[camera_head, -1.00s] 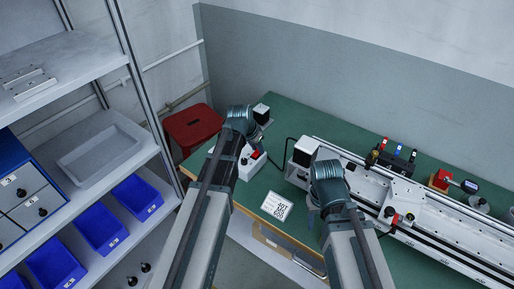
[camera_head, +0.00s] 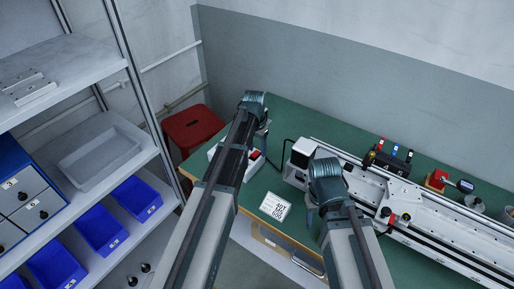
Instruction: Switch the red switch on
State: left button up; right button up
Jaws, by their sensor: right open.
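The red switch (camera_head: 255,154) sits on a small white box (camera_head: 257,163) on the green table, just right of my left arm. My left arm covers the left part of this box. My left gripper (camera_head: 265,135) is above and behind the switch, mostly hidden by its own wrist, so its jaws cannot be read. My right gripper (camera_head: 311,213) hangs low at the front edge of the table, left of its wrist, open and apart from the switch.
A white gantry rail (camera_head: 440,215) fills the right of the green table (camera_head: 290,118). A printed code card (camera_head: 275,206) lies near the front edge. A red stool (camera_head: 193,127) stands behind left. Shelves with blue bins (camera_head: 136,196) stand at left.

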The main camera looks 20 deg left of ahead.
aim_at(256, 154)
pick_arm(q)
jog(key=shift+r, duration=0.1)
pick_arm(e)
jog(key=shift+r, duration=0.1)
pick_arm(q)
notch_tip(256, 154, up, 14)
jog(key=p, duration=1.3)
jog(key=shift+s+a+p, duration=0.15)
jog(key=shift+s+p, duration=0.25)
pick_arm(e)
notch_tip(256, 154, up, 14)
pick_arm(q)
jog(key=shift+s+f, duration=0.1)
jog(key=shift+f, duration=0.15)
pick_arm(e)
jog(key=shift+f, duration=0.25)
